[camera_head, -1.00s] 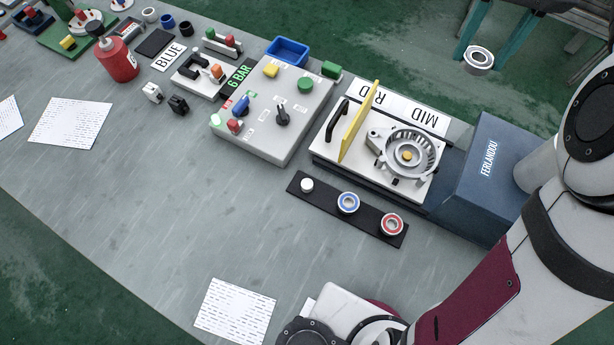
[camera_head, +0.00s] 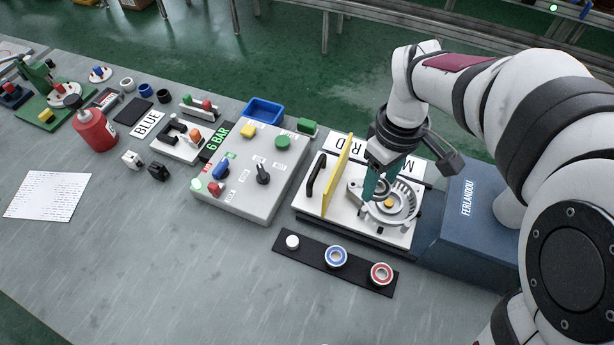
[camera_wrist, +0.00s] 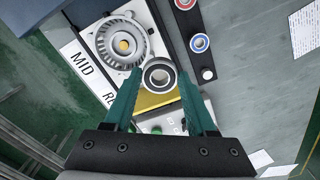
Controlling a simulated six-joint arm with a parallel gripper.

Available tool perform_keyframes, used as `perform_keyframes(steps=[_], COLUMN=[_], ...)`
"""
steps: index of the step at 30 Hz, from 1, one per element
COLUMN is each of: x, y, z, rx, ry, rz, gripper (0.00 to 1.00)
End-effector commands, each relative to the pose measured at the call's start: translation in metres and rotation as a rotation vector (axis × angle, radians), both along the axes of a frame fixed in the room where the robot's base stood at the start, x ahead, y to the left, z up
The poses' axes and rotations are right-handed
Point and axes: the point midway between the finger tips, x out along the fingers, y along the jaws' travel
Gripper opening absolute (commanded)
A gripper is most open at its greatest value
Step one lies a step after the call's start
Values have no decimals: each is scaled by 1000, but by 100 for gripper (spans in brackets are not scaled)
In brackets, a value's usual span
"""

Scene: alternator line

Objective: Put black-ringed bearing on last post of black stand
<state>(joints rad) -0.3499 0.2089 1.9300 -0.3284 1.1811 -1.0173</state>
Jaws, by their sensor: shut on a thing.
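My gripper (camera_wrist: 158,82) is shut on the black-ringed bearing (camera_wrist: 158,64), a silver ring with a dark band around an open bore, held at the fingertips. In the head view my gripper (camera_head: 377,188) hangs over the fixture with the alternator housing; I cannot clearly make out the bearing there. The black stand (camera_head: 313,254) lies in front of the fixture. Its left post (camera_head: 292,242) is bare and white, a blue-ringed bearing (camera_head: 336,256) is in the middle and a red-ringed bearing (camera_head: 381,273) at the right. The stand (camera_wrist: 204,60) also shows in the wrist view.
The alternator housing (camera_head: 402,206) sits on a white plate beside an upright yellow panel (camera_head: 338,175). A blue box marked FERLANDOU (camera_head: 455,215) stands right of it. A grey control box (camera_head: 235,195) with knobs stands to the left. The table in front of the stand is clear.

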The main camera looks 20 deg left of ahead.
Motion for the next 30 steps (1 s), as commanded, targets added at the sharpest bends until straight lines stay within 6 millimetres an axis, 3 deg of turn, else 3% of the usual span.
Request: perform_keyframes(steps=[3, 6, 10, 15, 21, 30], x=[-33, -50, -62, -77, -87, -88], y=[14, 20, 38, 89, 129, 133], z=[-32, -48, -64, -97, -121, -164], rx=[2, 5, 5, 4, 6, 5], ry=[4, 0, 1, 1, -1, -1], rz=[194, 293, 339, 340, 332, 327], gripper=[0, 0, 0, 0, 0, 0])
